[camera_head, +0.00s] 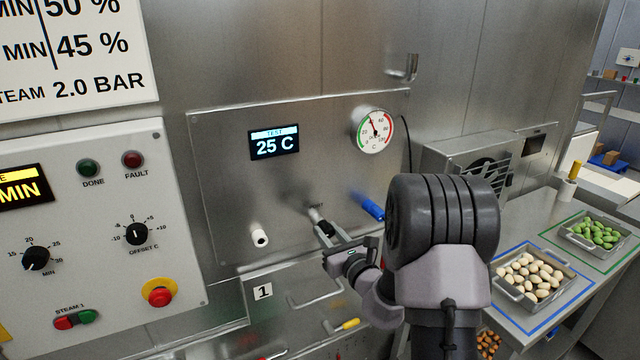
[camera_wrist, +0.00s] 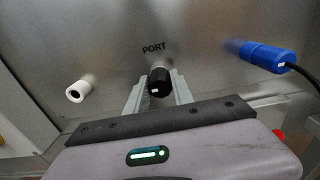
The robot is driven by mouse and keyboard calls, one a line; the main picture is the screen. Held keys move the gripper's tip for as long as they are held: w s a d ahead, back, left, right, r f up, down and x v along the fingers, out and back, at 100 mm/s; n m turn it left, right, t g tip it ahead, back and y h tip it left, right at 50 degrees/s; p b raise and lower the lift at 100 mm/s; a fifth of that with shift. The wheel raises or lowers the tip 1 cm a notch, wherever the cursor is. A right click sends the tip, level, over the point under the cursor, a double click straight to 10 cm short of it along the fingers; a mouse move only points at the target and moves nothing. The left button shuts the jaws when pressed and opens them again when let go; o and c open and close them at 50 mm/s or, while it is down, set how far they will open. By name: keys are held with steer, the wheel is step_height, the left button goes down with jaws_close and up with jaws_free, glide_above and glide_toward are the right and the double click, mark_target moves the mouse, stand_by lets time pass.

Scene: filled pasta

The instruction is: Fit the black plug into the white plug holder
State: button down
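The black plug (camera_wrist: 159,81) sits at a grey port fitting on the steel panel, under the word PORT. In the head view the black plug (camera_head: 325,229) is partly covered by my gripper. The white plug holder (camera_head: 260,237) is a short white tube with a dark hole, on the panel left of the plug; it also shows in the wrist view (camera_wrist: 78,91). My gripper (camera_head: 334,238) is at the panel, with one finger on each side of the plug in the wrist view (camera_wrist: 159,92). I cannot tell whether the fingers touch it.
A blue plug (camera_head: 372,208) with a black cable is on the panel right of the port. A gauge (camera_head: 375,131) and a display (camera_head: 274,143) are above. A control box (camera_head: 90,230) stands out at left. Trays (camera_head: 566,290) lie on the counter at right.

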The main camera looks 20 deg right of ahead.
steer(key=shift+s, duration=0.65)
stand_by(0.6)
steer(key=s+b, duration=0.2)
steer(key=s, duration=0.3)
steer(key=shift+s+d, duration=0.15)
steer(key=shift+s, duration=0.15)
stand_by(0.4)
